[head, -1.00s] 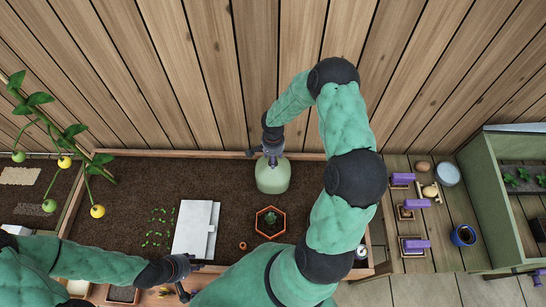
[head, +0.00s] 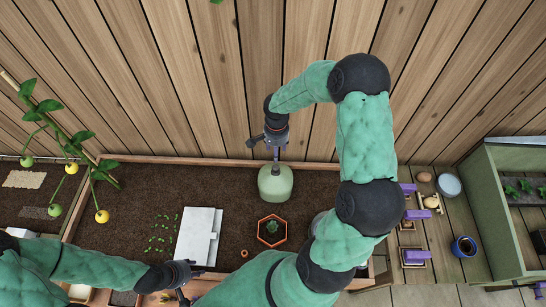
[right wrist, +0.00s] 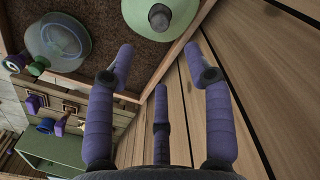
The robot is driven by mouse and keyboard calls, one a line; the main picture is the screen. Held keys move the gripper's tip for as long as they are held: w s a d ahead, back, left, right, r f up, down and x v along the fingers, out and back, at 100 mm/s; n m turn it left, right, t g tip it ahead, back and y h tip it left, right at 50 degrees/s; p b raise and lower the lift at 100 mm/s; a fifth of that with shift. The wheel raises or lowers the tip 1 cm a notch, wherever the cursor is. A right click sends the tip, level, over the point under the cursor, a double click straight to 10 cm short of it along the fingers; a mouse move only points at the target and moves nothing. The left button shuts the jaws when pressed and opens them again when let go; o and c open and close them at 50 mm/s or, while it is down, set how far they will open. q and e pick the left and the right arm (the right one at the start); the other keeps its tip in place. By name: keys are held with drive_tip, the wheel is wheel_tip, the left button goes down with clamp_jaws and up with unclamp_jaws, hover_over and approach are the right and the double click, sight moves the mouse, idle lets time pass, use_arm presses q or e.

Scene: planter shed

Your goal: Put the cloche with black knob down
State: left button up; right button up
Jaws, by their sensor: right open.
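The pale green cloche (head: 275,186) stands upright on the soil of the planter bed, close to the back wall. In the right wrist view, the green cloche (right wrist: 182,10) has a black knob on top. My right gripper (head: 267,146) is open and empty, just behind and above the cloche. In the right wrist view, the gripper's spread fingers (right wrist: 158,65) are apart from the cloche. My left gripper (head: 189,284) looks open and empty at the bed's front edge.
A second, translucent cloche (right wrist: 55,42) stands on the bed. An orange hexagonal pot (head: 271,231) and a white panel (head: 198,238) are near the cloche, with seedlings (head: 163,232) to the left. The plank wall (head: 230,80) is close behind. Purple-handled tools (head: 415,215) lie right.

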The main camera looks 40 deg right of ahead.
drive_tip(key=s+a+f+n+y, duration=0.25)
drive_tip(key=a+f, duration=0.25)
drive_tip(key=a, duration=0.4)
drive_tip(key=s+a+f+n+y, duration=0.15)
drive_tip(key=a+f+n, duration=0.3)
drive_tip(key=a, duration=0.45)
drive_tip(key=s+a+f+n, duration=0.4)
drive_tip(key=s+a, duration=0.4)
drive_tip(key=s, duration=0.2)
drive_tip(key=shift+a+f+n, duration=0.3)
drive_tip(key=shift+f, duration=0.4)
